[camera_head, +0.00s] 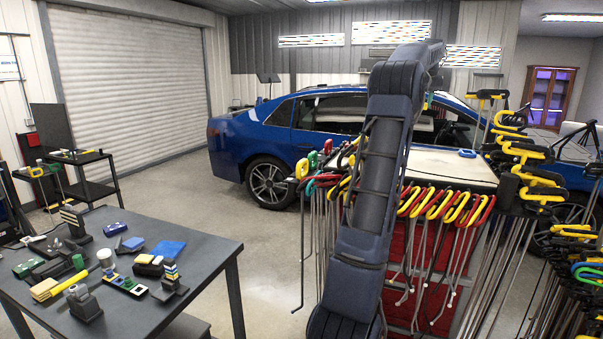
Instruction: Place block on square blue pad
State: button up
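A flat square blue pad (168,249) lies on the dark table at the lower left, near its right side. I cannot tell which item is the task's block. Candidates on the table are a small dark blue block-like item (115,229), a blue and grey one (131,244) left of the pad, and a yellow and black one (149,265) just in front of the pad. The pad looks bare. My arm rises through the middle of the view, well right of the table. My gripper is not visible.
The dark table (205,262) is cluttered with tools, a yellow-handled item (69,282) and dark stands (83,303). A red cabinet (425,258) hung with colored-handled rods (445,205) stands behind my arm. A blue car (250,140) is farther back. Open floor lies between table and cabinet.

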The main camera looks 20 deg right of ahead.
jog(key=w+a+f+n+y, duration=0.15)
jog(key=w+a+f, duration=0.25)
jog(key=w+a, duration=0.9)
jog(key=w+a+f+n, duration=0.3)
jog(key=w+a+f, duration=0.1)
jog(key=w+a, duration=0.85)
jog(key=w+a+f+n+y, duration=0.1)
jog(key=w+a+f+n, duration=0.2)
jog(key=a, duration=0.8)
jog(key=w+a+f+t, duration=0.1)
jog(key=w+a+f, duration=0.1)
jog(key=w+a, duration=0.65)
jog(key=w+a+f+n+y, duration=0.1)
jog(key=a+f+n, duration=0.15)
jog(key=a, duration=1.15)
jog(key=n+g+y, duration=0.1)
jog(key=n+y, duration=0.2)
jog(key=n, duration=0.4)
send_over(131, 241)
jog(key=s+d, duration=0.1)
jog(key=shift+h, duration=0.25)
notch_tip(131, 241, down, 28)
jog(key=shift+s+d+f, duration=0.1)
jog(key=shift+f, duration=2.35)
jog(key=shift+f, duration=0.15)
